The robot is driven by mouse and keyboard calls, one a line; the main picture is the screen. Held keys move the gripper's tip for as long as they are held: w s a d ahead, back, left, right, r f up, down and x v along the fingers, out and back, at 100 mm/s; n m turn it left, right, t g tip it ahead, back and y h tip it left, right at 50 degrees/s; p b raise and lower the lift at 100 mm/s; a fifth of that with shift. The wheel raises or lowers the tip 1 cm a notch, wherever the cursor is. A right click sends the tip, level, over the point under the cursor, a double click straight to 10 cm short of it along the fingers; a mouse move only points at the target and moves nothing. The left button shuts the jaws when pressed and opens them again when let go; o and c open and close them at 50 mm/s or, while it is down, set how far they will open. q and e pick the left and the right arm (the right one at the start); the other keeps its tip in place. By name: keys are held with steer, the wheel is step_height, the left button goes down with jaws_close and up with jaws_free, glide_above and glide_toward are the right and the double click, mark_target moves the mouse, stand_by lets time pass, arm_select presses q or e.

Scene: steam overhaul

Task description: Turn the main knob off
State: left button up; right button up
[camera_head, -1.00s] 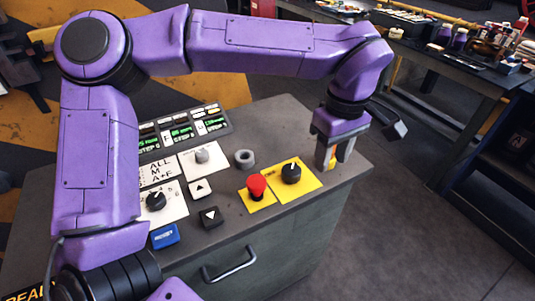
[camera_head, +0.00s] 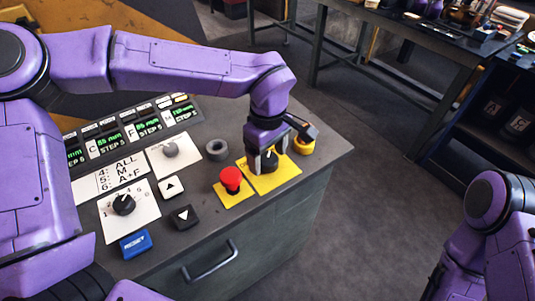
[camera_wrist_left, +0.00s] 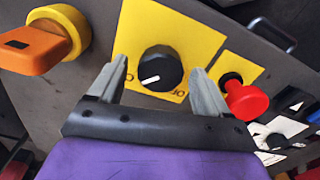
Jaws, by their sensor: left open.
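The black knob (camera_head: 268,163) sits on a yellow plate (camera_head: 288,178) near the right end of the console. It also shows in the left wrist view (camera_wrist_left: 160,68), with its white mark pointing left and slightly down towards partly hidden lettering on the plate. My left gripper (camera_head: 267,162) is open above it, fingers pointing down, one on each side of the knob. In the wrist view the gripper (camera_wrist_left: 161,78) frames the knob, with gaps between it and both fingers. My right arm shows at the lower right, but its gripper is out of view.
A red mushroom button (camera_head: 231,179) stands just left of the knob. A yellow-based switch (camera_head: 304,146) with an orange handle (camera_wrist_left: 30,48) is on the other side. A second black knob (camera_head: 123,204) is further left.

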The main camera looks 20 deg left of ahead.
arm_select(q)
steer(key=shift+s+f, duration=0.1)
steer(key=shift+f, duration=0.1)
steer(key=c, duration=1.1)
steer(key=shift+o, duration=0.3)
